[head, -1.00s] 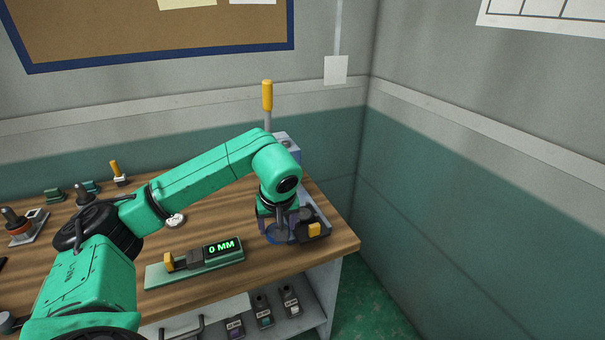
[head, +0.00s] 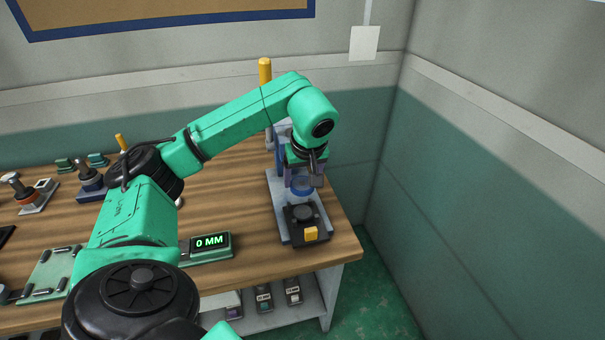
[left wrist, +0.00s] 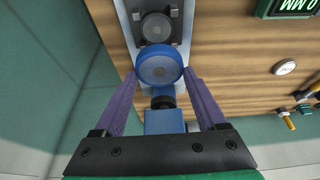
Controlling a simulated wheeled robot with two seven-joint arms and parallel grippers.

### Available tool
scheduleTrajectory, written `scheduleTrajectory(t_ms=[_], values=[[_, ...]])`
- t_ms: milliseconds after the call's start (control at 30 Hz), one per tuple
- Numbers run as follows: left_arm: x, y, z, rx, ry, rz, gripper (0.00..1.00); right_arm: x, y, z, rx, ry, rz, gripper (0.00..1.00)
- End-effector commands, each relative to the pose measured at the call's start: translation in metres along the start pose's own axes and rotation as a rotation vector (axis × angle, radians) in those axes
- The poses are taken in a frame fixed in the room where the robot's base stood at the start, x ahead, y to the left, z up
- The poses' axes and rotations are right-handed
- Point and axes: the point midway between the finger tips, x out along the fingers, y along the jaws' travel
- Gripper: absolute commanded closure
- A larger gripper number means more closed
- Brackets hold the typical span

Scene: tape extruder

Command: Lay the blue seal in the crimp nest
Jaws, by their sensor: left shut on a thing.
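The blue seal (head: 301,187) is a round blue disc with a paler face. My left gripper (head: 304,176) is shut on it; in the left wrist view the seal (left wrist: 159,67) sits between the tips of the purple fingers (left wrist: 160,80). The crimp press (head: 284,212) has a long grey-blue base and a yellow-handled lever. On its front end is a black block with a round grey top, which looks like the crimp nest (head: 305,213). The seal is held behind this block, over the base; its exact height is unclear. The block (left wrist: 156,27) also shows beyond the seal. My right gripper is out of view.
A green gauge with a "0 MM" display (head: 210,241) lies left of the press. Small tools and a green plate (head: 52,272) are farther left on the wooden bench (head: 245,195). The bench's right edge is close to the press. Several small dark items sit on a shelf below.

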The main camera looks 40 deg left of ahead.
Motion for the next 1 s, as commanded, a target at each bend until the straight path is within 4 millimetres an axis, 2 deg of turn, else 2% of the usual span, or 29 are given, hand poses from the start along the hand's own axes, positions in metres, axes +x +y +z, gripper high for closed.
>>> scheduleTrajectory(t_ms=[33,267,600,733,1000], values=[[0.009,0.000,0.003,0.001,0.000,-0.002,1.00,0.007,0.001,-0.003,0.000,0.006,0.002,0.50],[0.037,0.000,0.013,0.001,0.001,-0.001,1.00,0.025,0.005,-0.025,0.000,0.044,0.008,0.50],[0.073,0.000,0.027,0.001,0.000,-0.001,1.00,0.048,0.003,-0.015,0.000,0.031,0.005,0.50],[0.080,0.000,0.029,0.000,0.000,0.000,1.00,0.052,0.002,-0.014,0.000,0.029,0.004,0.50],[0.080,0.000,0.029,0.001,0.000,0.000,1.00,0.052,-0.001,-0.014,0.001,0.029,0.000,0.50]])
